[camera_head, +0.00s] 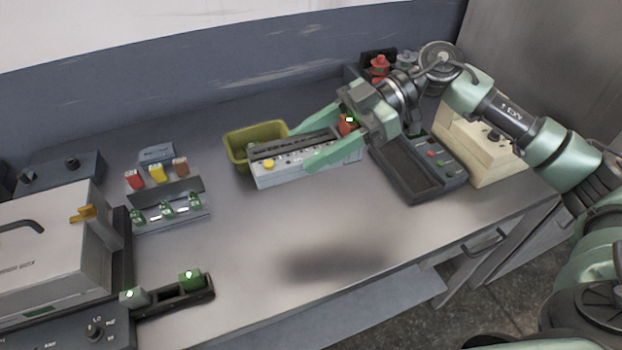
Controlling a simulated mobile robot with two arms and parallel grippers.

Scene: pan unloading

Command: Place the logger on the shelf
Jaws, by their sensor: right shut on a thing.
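A long light-grey device (262,181) with a dark top strip, a yellow button and a red part lies between the green fingers of my right gripper (300,152). I take it to be the logger, though no label is readable. The gripper is shut on it, with one finger along each long side. I cannot tell whether it touches the worktop. The fingers and wrist hide part of its top and right end. A flat grey ledge (385,311), perhaps the shelf, shows below the front edge of the worktop. My left gripper is not in view.
An olive bin (238,150) stands directly behind the device's left end. A dark panel with a screen (408,170) and a cream box (490,150) stand to the right. A switch rack (165,190) and a grey box (50,250) stand left. The front middle worktop is clear.

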